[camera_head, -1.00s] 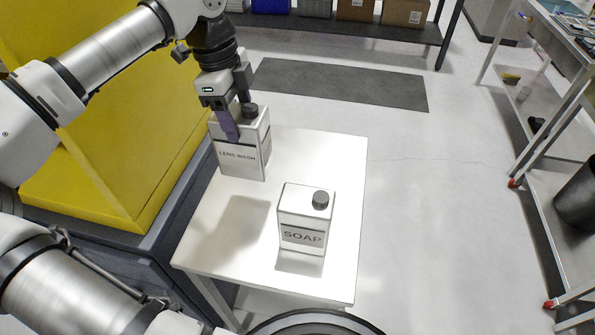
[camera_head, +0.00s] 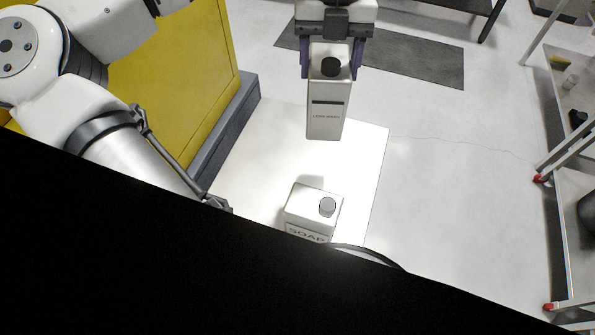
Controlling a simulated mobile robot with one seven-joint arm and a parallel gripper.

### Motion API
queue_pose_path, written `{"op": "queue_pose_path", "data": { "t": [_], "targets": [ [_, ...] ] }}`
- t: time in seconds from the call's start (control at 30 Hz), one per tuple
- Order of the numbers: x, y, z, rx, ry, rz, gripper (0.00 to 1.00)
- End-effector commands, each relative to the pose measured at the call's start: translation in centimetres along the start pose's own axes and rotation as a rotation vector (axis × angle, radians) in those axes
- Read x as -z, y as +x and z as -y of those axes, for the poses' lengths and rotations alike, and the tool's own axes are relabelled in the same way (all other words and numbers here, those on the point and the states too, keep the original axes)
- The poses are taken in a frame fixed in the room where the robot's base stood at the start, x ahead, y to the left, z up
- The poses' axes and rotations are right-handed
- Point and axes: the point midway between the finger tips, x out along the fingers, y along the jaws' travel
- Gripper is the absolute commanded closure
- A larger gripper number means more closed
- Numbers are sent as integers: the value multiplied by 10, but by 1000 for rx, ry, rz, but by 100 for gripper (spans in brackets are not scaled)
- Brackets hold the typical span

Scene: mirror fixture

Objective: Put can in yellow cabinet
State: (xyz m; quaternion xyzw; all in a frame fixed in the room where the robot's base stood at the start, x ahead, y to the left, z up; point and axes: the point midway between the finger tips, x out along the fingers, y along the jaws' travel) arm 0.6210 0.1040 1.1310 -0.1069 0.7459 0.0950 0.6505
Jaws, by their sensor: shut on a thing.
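My gripper (camera_head: 333,62) is shut on the white lens wash can (camera_head: 326,108), a boxy can with a black cap. Its purple fingers sit on both sides of the can's upper part. The can hangs upright above the far part of the white table. A second white can, labelled SOAP (camera_head: 311,211), stands on the table nearer to me and is partly hidden at the bottom by a black shape. The yellow cabinet (camera_head: 175,85) is at the left, partly behind my arm. Its opening is not visible.
The white table (camera_head: 255,150) has bare room around the soap can. A dark grey plinth (camera_head: 238,120) runs along the cabinet's base. A dark mat (camera_head: 420,65) lies on the floor behind. A metal rack (camera_head: 570,150) stands at the right. A black area covers the lower left.

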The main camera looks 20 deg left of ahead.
Motion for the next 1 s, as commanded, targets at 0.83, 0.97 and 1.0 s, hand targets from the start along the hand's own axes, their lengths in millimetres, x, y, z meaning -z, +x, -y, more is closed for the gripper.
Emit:
{"op": "queue_pose_path", "data": {
  "t": [0.83,0.97,1.0],
  "targets": [
    [0,96,14,-36,282,-15,100],
    [-4,121,14,-37,283,-14,100],
    [-5,127,14,-37,283,-14,100]
  ]
}}
